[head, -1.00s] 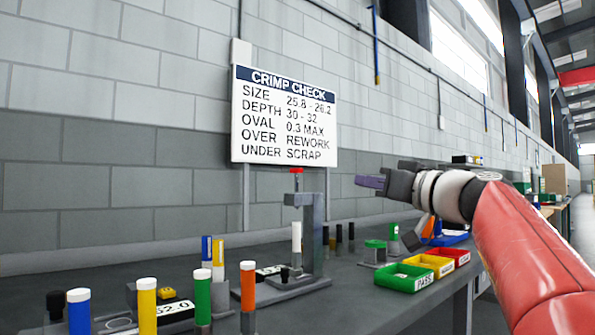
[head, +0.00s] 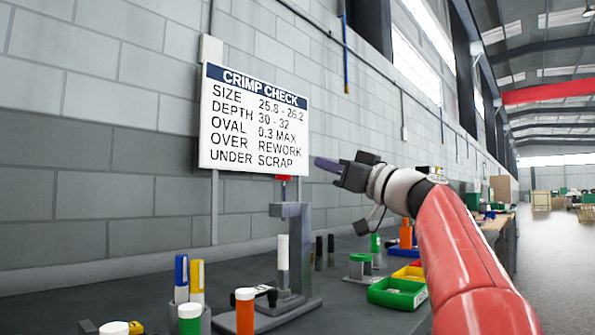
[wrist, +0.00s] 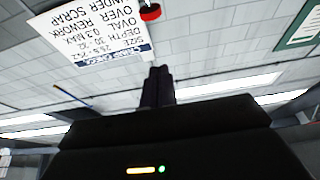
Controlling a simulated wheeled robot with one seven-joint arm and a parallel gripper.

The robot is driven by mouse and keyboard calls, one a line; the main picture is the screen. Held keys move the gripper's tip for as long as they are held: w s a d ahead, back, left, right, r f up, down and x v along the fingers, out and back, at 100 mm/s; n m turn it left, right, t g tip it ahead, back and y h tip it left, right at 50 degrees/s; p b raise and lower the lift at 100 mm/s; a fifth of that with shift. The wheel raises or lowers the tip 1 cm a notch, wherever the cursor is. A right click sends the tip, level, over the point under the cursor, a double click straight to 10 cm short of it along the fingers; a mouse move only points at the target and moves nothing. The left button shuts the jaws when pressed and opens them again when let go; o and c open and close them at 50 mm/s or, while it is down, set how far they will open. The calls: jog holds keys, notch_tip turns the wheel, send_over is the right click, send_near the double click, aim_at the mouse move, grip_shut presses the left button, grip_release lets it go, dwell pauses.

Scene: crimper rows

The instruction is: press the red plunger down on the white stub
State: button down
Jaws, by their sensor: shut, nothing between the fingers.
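The red plunger (head: 283,178) tops the grey press frame (head: 303,235) on the bench, just below the sign's lower edge in the head view. It also shows as a red disc in the wrist view (wrist: 150,12). The white stub (head: 283,252) stands upright on the press base, below the plunger with a gap between them. My gripper (head: 318,163) is shut and empty, pointing left. In the head view it appears right of the plunger and a little higher, apart from it. In the wrist view the dark fingers (wrist: 159,72) are together.
A crimp check sign (head: 255,120) hangs on the wall behind the press. Coloured capped posts, such as an orange one (head: 245,312), stand in front at left. Green (head: 397,293), yellow and red bins sit to the right. Dark posts (head: 319,252) stand behind the press.

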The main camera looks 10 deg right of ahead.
jog(key=p+x, duration=0.5)
jog(key=x, duration=0.4)
jog(key=b, duration=0.2)
send_over(283, 198)
jog(key=s+d, duration=0.2)
jog(key=shift+a+f, duration=0.15)
jog(key=shift+f, duration=1.75)
